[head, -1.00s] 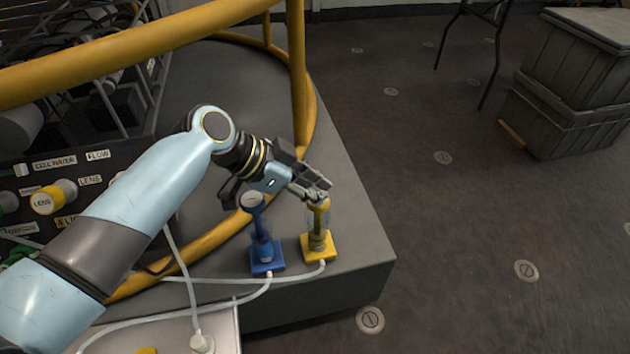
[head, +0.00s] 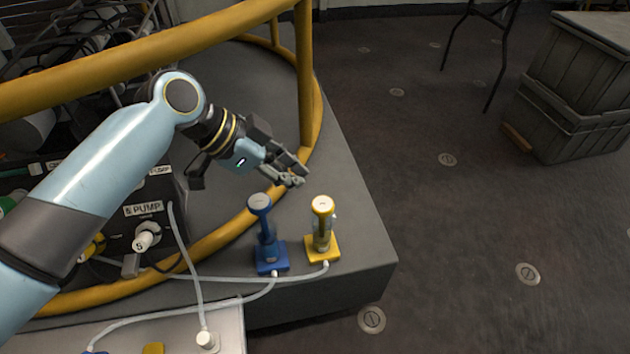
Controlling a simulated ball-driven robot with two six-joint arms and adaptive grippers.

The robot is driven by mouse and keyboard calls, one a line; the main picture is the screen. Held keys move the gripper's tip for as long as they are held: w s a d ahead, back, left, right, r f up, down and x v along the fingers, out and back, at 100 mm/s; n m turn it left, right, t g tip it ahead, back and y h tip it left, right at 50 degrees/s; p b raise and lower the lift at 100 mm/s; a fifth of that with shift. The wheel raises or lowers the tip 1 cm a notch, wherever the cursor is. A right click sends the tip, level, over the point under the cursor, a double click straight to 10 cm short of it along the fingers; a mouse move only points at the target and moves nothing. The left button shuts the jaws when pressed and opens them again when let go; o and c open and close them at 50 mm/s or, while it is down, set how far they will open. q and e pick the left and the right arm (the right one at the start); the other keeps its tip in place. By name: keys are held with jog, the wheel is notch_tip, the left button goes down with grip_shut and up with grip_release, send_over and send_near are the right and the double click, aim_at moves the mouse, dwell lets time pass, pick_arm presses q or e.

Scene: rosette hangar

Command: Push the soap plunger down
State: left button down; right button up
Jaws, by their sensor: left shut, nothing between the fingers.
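Two plungers stand upright on the corner of a dark grey platform (head: 345,180). One is a blue plunger (head: 266,232) on a blue square base. The other is a yellow plunger (head: 322,230) with a clear body on a yellow square base, to its right. Both have round pale-topped caps; I cannot read which one is for soap. My left gripper (head: 300,178) is shut and empty, above and behind the plungers, apart from both. My right gripper is not in view.
A yellow rail (head: 307,80) curves behind and left of the plungers. Pale hoses (head: 220,279) run from their bases to the left. A labelled pump panel (head: 143,211) is at left. Grey crates (head: 570,95) stand on the floor at right.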

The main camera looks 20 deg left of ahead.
aim_at(326, 207)
pick_arm(q)
jog(key=w+d+r+g+y+p, duration=0.2)
jog(key=d+r+g+y+p, duration=0.15)
jog(key=r+p, duration=0.55)
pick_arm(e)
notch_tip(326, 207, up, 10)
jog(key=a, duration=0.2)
pick_arm(q)
jog(key=shift+t+y, duration=0.25)
jog(key=shift+y, duration=0.1)
jog(key=b+x, duration=0.1)
jog(key=x, duration=0.3)
jog(key=b+x, duration=0.2)
jog(key=x, duration=0.3)
jog(key=s+a+b+x, duration=0.1)
jog(key=x, duration=0.4)
jog(key=shift+s+f+b, duration=0.1)
jog(key=shift+f+b, duration=0.2)
jog(key=shift+f, duration=0.45)
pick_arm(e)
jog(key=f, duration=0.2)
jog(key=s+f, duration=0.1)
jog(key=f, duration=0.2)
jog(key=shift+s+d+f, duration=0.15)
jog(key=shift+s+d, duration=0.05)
